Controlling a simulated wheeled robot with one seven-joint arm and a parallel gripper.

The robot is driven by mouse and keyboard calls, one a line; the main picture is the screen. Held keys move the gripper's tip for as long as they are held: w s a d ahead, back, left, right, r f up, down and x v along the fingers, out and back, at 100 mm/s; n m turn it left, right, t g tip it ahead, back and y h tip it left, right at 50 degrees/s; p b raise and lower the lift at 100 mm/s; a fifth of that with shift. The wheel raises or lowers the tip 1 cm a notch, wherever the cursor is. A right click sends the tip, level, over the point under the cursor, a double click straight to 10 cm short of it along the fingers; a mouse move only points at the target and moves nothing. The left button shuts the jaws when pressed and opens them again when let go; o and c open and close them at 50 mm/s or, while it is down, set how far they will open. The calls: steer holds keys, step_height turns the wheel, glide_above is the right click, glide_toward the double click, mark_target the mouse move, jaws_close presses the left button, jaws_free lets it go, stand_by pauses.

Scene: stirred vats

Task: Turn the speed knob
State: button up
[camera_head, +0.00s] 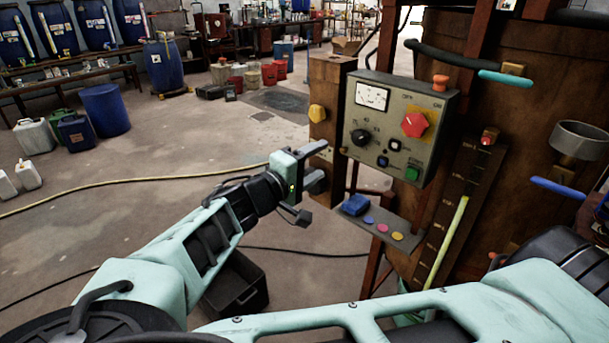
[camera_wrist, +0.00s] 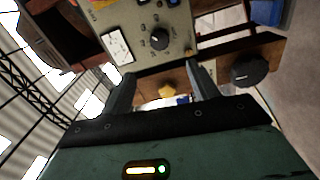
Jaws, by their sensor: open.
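A black pointer knob (camera_head: 360,137) with a marked scale sits at the lower left of the grey control panel (camera_head: 424,118). It also shows in the wrist view (camera_wrist: 159,39), beyond the fingertips and between their lines; its label is too small to read. My gripper (camera_head: 318,165) is open and empty, in front of the wooden post left of the panel and apart from the knob. In the wrist view the two fingers (camera_wrist: 165,70) stand wide apart, with nothing between them.
The panel also carries a meter (camera_head: 372,96), a red rotary switch (camera_head: 414,124) and a green button (camera_head: 412,173). A yellow knob (camera_head: 317,113) and a larger black knob (camera_wrist: 249,70) are on the wooden post. A small shelf (camera_head: 378,223) juts out below the panel.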

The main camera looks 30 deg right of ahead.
steer(key=shift+v, duration=1.65)
steer(key=s+d+f+g+y, duration=0.4)
steer(key=s+f+g, duration=0.15)
steer(key=f, duration=0.35)
steer(key=s+a+f+g+y, duration=0.3)
steer(key=s+f+y, duration=0.15)
steer(key=s, duration=0.35)
steer(key=s+a+r+n+t+y, duration=0.2)
steer(key=s+a+r+n+y, duration=0.2)
steer(key=s+a+r+y, duration=0.5)
step_height(320, 180, up, 5)
steer(key=shift+s+a+f+n, duration=0.2)
steer(key=shift+s+a+n, duration=0.2)
steer(key=shift+s+a, duration=0.7)
steer(key=shift+s+d, duration=0.1)
steer(key=shift+d, duration=0.05)
